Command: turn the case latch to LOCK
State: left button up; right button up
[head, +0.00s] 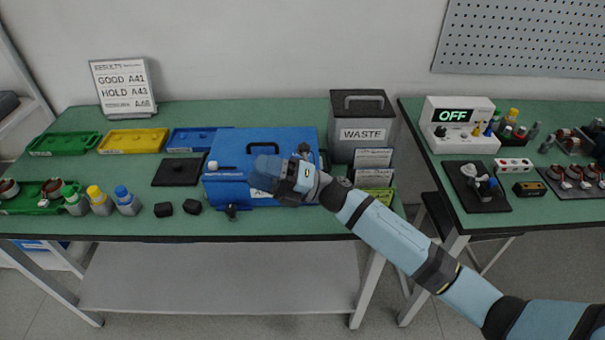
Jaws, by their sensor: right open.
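The blue case (235,143) stands closed near the front of the left green table. Its front carries a white label (258,194), partly covered by my arm. My right gripper (263,172) is over the front of the case, its arm reaching in from the lower right. It is open, with nothing seen between its fingers. I cannot make out the case latch or its setting; the gripper and wrist cover part of the front. I cannot tell whether the gripper touches the case. My left gripper is not in view.
A grey WASTE bin (362,112) stands right of the case. An OFF-display unit (460,125) stands on the right table. Green table shows bare at the front.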

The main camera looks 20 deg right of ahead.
jog(key=w+d+r+n+g+h+b, duration=0.2)
jog(key=w+d+n+g+h+b, duration=0.2)
jog(key=w+d+n+h+b, duration=0.45)
jog(key=w+d+r+n+g+h+b, duration=0.3)
jog(key=d+n+h+b, duration=0.2)
jog(key=d+n+h, duration=0.5)
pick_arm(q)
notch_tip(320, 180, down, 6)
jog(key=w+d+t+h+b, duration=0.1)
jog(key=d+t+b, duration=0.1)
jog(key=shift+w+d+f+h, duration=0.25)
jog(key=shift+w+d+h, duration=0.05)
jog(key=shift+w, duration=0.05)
pick_arm(e)
jog(key=shift+n+y, duration=0.35)
jog(key=shift+y, duration=0.4)
jog(key=x, duration=0.9)
jog(key=a+x, duration=0.1)
jog(key=x, duration=0.4)
jog(key=shift+s+r, duration=0.1)
jog(key=shift+r, duration=0.05)
jog(key=c, duration=0.9)
